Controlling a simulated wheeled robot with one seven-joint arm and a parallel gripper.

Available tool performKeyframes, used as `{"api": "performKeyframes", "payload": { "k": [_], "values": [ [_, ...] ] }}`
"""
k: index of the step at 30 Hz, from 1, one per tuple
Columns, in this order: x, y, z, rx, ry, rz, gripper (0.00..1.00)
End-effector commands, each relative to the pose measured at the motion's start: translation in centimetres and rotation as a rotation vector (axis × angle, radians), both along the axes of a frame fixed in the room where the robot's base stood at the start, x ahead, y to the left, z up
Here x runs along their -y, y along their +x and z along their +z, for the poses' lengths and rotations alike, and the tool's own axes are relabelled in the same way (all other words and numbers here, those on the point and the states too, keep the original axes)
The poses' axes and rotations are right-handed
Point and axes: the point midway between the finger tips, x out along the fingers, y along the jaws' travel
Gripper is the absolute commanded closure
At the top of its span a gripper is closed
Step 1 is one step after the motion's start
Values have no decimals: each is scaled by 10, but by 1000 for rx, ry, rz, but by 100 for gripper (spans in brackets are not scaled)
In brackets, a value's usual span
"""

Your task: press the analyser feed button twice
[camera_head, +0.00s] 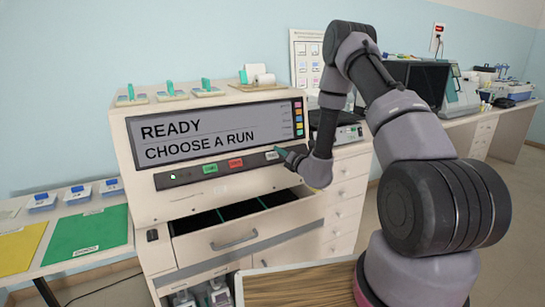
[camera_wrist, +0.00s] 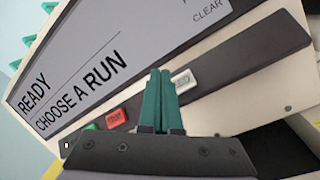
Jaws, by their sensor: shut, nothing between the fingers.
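The analyser (camera_head: 140,135) is a cream cabinet whose screen (camera_head: 215,128) reads "READY" and "CHOOSE A RUN". Below the screen, a dark strip carries a green button (camera_head: 210,169), a red button (camera_head: 236,163) and a pale button (camera_head: 272,155) at the right. The pale button also shows in the wrist view (camera_wrist: 183,81); its label is too small to read. My gripper (camera_head: 279,151) has green fingers, shut and empty, with the tips close to the pale button. In the wrist view, the fingertips (camera_wrist: 161,72) appear just left of it. I cannot tell whether they touch.
An open drawer (camera_head: 235,235) juts out below the button strip. Green-handled items (camera_head: 170,90) and a paper roll (camera_head: 262,77) sit on top of the analyser. A side table at the left holds a yellow sheet (camera_head: 18,248) and a green sheet (camera_head: 88,235).

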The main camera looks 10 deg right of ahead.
Motion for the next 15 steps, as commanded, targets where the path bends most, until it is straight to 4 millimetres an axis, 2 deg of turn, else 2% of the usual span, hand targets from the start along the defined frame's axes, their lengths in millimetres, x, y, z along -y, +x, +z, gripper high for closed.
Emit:
{"api": "performKeyframes", "payload": {
  "k": [6, 15],
  "values": [
    [-5, 16, -17, -1, 0, 1, 100],
    [-7, 21, -23, -1, -1, 0, 100]
  ]
}}
